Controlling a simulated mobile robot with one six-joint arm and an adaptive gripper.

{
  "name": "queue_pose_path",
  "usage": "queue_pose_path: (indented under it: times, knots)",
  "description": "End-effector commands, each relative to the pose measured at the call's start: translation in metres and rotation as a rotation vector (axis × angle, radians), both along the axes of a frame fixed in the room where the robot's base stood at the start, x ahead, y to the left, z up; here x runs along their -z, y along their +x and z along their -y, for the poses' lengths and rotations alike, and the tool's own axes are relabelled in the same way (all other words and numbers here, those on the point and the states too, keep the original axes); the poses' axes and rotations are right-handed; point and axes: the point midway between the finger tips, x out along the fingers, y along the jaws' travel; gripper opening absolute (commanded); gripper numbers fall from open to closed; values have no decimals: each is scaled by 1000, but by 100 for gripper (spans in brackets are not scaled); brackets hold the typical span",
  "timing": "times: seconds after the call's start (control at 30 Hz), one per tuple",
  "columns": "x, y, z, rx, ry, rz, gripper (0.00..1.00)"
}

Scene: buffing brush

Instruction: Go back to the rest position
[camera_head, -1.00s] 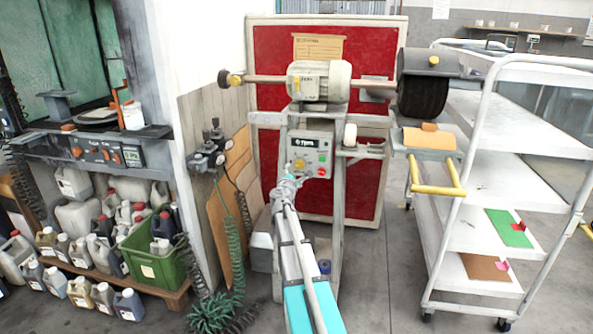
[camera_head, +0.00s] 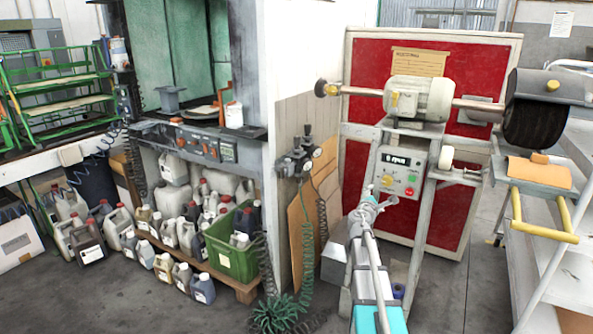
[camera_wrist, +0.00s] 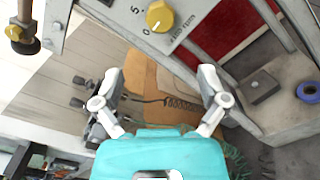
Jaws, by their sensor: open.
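My gripper (camera_wrist: 165,95) is open and empty in the wrist view, its two fingers spread wide. In the head view my gripper (camera_head: 368,200) is in front of the buffing machine's control panel (camera_head: 398,172), seen from behind. The wrist view shows a yellow knob (camera_wrist: 159,16) on the panel just beyond the fingers, apart from them. The buffing machine (camera_head: 420,98) has a dark brush wheel (camera_head: 535,125) on its right end. Part of its stand is hidden behind my arm.
A white shelf trolley (camera_head: 560,220) stands close on the right. A green crate (camera_head: 232,255) and several jugs (camera_head: 122,228) sit at the left on a pallet. Coiled hoses (camera_head: 285,312) lie on the floor left of the machine. The floor at front left is clear.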

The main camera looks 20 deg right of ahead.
Motion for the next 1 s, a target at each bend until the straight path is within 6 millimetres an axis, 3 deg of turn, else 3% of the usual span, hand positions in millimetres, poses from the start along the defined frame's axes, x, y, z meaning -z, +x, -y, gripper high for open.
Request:
queue_pose_path:
  times: [0.27,0.47,0.77,1.0]
  knots:
    - [3,-4,-7,17,49,29,93]
    - [19,-19,-33,84,227,124,93]
    - [71,-58,-104,281,671,279,93]
    - [120,-96,-182,477,1027,312,93]
